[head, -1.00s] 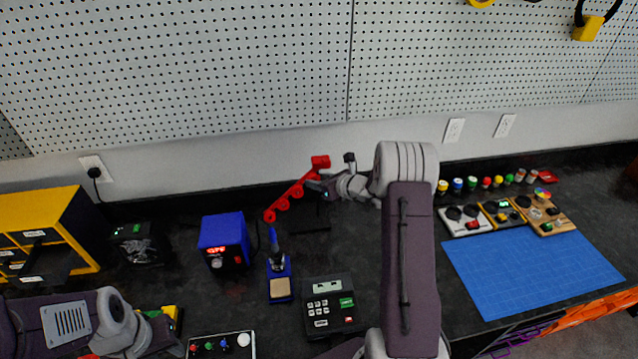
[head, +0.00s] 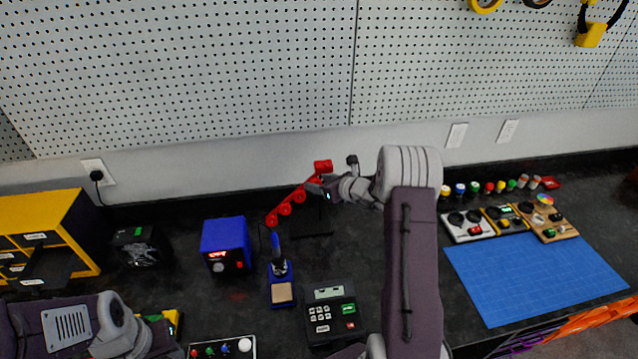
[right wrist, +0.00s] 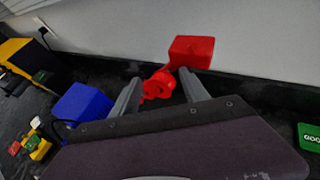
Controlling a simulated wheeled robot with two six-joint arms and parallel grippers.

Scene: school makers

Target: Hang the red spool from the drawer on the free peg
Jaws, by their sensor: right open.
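A red stand-like piece (head: 322,166) has a block at the top and several round red parts running down to the left. I cannot tell a free peg or a separate red spool on it. My right gripper (head: 318,187) is at its upper part, open. In the right wrist view the red block (right wrist: 191,51) is beyond the fingertips, and red round parts (right wrist: 157,85) show between the fingers. The yellow cabinet (head: 42,205) at left has a dark drawer (head: 48,270) pulled out; its contents are not clear. My left gripper (head: 160,338) is low at left, its jaws unclear.
A blue power unit (head: 222,245), a soldering iron holder (head: 282,294) and a keypad box (head: 331,317) stand near the right arm. A blue mat (head: 535,265), controllers (head: 508,219) and several small jars line the right side. A pegboard (head: 180,70) covers the wall.

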